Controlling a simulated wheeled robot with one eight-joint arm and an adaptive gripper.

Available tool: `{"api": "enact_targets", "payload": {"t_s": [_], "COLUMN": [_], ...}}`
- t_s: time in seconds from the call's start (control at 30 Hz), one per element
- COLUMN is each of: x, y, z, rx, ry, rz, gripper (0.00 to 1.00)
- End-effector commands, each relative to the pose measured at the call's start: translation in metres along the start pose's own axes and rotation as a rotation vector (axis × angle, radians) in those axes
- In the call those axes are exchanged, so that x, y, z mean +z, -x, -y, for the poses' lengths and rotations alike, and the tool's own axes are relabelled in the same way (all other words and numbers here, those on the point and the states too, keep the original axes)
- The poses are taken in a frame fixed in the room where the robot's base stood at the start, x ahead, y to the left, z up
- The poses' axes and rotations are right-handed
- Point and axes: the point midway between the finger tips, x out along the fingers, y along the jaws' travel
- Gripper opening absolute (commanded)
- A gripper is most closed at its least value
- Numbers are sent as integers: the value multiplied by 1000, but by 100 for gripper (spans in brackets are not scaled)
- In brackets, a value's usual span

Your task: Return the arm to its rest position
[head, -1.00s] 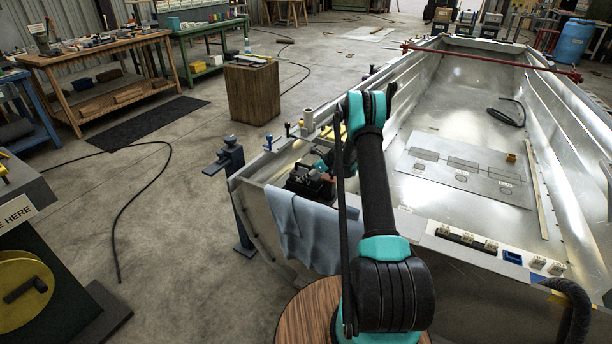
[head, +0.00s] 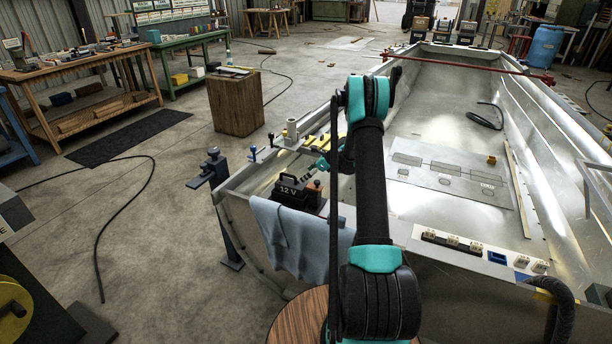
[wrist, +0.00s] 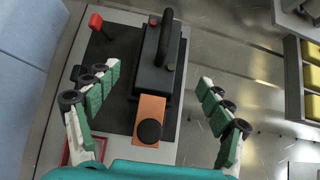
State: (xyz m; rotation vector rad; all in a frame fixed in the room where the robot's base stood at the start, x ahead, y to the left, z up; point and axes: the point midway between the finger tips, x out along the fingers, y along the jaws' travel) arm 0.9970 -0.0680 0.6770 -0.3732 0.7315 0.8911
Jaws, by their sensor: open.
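My arm (head: 370,180) rises at the middle of the head view, bent at the teal elbow. My gripper (wrist: 158,78) shows in the wrist view with its two green-and-white fingers spread wide apart and nothing between the pads. The battery also shows in the wrist view (wrist: 148,75), below and beyond the fingers, on a dark mat. The fingers look apart from it.
A blue cloth (head: 285,235) hangs over the hull's near edge. An orange block with a black knob (wrist: 150,131) lies near the battery. Small posts (head: 291,132) line the hull's left rim. A strip of small parts (head: 465,245) lies at right. The hull floor (head: 440,120) is largely open.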

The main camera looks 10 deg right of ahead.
Motion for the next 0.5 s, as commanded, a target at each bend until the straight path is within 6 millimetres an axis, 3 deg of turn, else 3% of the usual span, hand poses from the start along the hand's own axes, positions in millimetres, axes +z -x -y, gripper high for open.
{"api": "enact_targets", "payload": {"t_s": [0.13,0.27,0.5], "x": [4,16,43], "y": [5,24,79], "z": [-4,-20,-76], "rx": [-1,-5,-4], "ry": [25,126,453], "rz": [-7,-37,-135], "gripper": [80,80,80]}}
